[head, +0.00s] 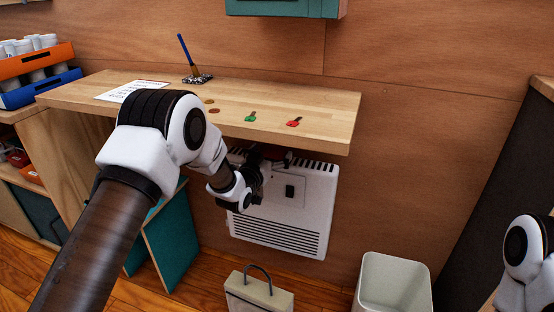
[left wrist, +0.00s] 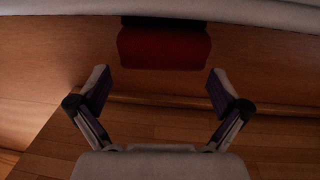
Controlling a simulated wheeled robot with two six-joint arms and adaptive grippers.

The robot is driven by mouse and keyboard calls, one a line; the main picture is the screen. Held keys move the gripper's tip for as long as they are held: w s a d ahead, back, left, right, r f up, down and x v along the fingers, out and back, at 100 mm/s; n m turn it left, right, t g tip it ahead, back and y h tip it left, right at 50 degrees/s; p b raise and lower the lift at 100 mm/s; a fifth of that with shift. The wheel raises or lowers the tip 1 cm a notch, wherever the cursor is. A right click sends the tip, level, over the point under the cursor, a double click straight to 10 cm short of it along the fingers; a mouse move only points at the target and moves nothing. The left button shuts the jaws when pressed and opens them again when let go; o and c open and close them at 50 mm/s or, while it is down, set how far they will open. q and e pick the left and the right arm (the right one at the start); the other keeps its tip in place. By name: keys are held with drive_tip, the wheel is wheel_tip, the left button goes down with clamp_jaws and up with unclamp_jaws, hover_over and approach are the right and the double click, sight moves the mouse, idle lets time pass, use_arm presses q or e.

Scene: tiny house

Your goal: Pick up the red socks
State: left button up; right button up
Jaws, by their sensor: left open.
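The red socks appear as a dark red, shadowed shape in the left wrist view (left wrist: 163,48), just beyond my open left fingers and centred between them. In the head view, a small dark red part (head: 268,152) shows at the top of the white wall heater (head: 300,205), under the wooden shelf. My left gripper (head: 262,168) is at the heater's upper left, partly hidden by its own wrist. Its two fingers are spread and empty in the left wrist view (left wrist: 160,92). My right arm shows at the right edge, its gripper out of frame.

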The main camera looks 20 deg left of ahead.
sight(273, 149)
use_arm(q)
drive_tip(key=w, duration=0.4)
drive_tip(key=shift+d+b, duration=0.15)
drive_tip(key=shift+b, duration=0.25)
drive_tip(key=shift+s+r, duration=0.1)
drive_tip(key=c, duration=0.8)
drive_tip(key=shift+c, duration=0.2)
